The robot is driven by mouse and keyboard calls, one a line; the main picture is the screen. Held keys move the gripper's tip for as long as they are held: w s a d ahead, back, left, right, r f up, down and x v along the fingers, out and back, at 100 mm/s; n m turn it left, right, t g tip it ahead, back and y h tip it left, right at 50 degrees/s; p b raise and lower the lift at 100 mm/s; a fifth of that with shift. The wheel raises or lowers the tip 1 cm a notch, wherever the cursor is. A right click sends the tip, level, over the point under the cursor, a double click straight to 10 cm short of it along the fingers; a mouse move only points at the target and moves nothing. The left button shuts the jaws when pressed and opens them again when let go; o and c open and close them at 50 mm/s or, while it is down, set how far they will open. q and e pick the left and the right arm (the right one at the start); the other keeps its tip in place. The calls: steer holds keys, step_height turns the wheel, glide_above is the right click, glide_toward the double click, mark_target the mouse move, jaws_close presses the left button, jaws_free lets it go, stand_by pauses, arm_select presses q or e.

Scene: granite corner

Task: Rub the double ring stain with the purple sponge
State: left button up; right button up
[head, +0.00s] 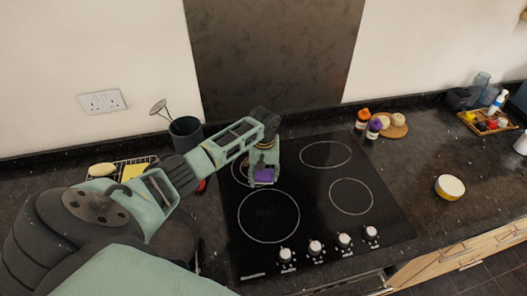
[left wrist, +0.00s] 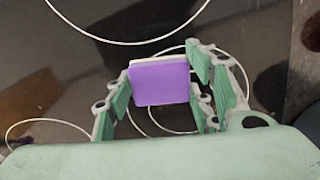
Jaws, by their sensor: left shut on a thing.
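The purple sponge (head: 264,175) is held in my left gripper (head: 263,168), over the rear left part of the black hob. In the left wrist view the purple sponge (left wrist: 160,84) sits between the green finger pads of my left gripper (left wrist: 163,90), which is shut on it. Thin white curves, one inside the other, show on the glass beside and below the sponge (left wrist: 150,118). The gripper and sponge partly cover this rear left ring (head: 237,170) in the head view. I cannot make out a separate stain or tell whether the sponge touches the glass. My right gripper is not in view.
The black hob (head: 310,215) has several cooking rings and a row of knobs along its front. A dark utensil pot (head: 186,135) stands behind my left arm. Bottles (head: 374,128) and a round board (head: 397,131) are behind right. A yellow bowl (head: 450,187) stands on the right counter.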

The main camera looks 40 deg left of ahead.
mark_target(264, 175)
arm_select(q)
steer(key=shift+r, duration=0.15)
steer(key=shift+r, duration=2.9)
steer(key=shift+r, duration=1.5)
